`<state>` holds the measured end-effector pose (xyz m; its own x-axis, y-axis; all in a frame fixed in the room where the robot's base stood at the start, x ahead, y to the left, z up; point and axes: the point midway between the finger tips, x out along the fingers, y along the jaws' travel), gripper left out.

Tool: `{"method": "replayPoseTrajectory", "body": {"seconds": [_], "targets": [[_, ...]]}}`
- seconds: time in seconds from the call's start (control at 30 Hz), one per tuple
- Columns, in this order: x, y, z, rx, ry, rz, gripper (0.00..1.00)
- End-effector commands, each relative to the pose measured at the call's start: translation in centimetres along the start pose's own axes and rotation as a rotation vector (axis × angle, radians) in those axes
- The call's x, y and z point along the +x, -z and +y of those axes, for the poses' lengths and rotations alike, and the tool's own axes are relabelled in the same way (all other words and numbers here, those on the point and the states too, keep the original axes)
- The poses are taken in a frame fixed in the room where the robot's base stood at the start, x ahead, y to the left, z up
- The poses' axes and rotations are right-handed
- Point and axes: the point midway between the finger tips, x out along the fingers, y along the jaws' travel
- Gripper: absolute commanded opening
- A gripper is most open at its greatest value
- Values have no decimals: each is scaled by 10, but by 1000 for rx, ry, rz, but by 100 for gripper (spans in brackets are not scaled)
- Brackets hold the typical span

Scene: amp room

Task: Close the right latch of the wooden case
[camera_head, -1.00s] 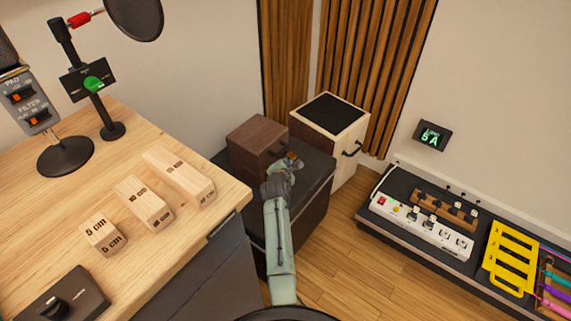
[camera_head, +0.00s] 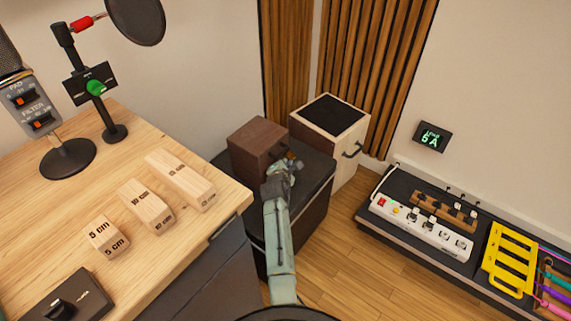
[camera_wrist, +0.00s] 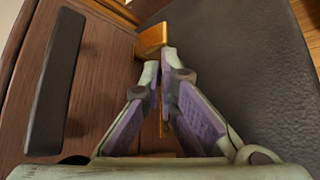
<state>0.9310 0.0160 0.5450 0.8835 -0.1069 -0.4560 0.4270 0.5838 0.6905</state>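The dark brown wooden case (camera_head: 250,142) sits on a black box beside the desk. In the wrist view its wooden front (camera_wrist: 100,75) fills the left, with a long dark handle (camera_wrist: 57,82). An orange-brass piece (camera_wrist: 152,38), which looks like a latch, sticks out at the case's right side. My gripper (camera_wrist: 160,66) points at it, tips together or nearly so just below it; I cannot tell whether they touch it. No object clearly shows held between the fingers. In the head view my gripper (camera_head: 286,166) hides the case's lower right front.
The black box top (camera_head: 318,168) under the case has some free room at right. A pale wooden cabinet (camera_head: 347,137) stands just behind. The desk (camera_head: 75,190) with several wooden blocks is at left. A low rack with a power strip (camera_head: 422,232) is at right.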

Motion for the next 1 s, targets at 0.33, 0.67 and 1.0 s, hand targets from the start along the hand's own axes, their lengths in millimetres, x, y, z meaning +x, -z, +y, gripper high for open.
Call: {"method": "replayPoseTrajectory", "body": {"seconds": [0.33,0.67,1.0], "targets": [[-4,-15,11,3,-9,-15,0],[-15,-17,11,3,-11,-20,0],[-78,-6,6,1,-2,-4,0]]}}
